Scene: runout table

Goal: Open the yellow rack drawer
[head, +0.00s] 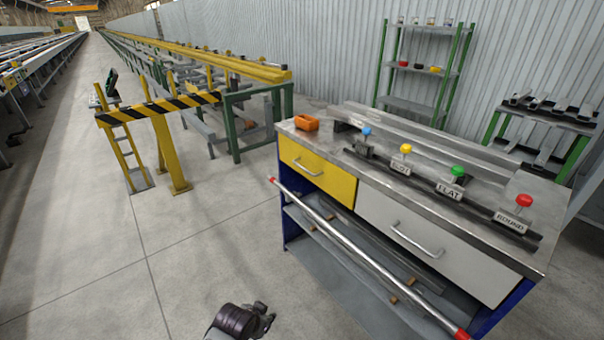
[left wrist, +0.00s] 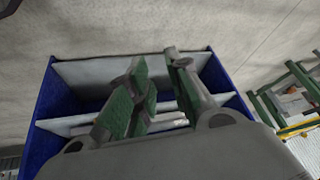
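The yellow drawer (head: 317,172) is at the left of the workbench front in the head view. It looks shut, its face level with the bench front, with a curved metal handle (head: 307,168) on it. My left gripper (head: 265,315) is at the bottom of the head view, well short of the drawer and left of the bench. The left wrist view shows its green-padded fingers (left wrist: 158,70) spread apart with nothing visible between them. The handle is not clearly seen in the left wrist view. My right gripper is not in view.
A grey drawer (head: 430,240) adjoins the yellow one. A silver bar with red ends (head: 350,248) runs in front below the drawers. A striped barrier (head: 160,106) stands left; floor between is clear.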

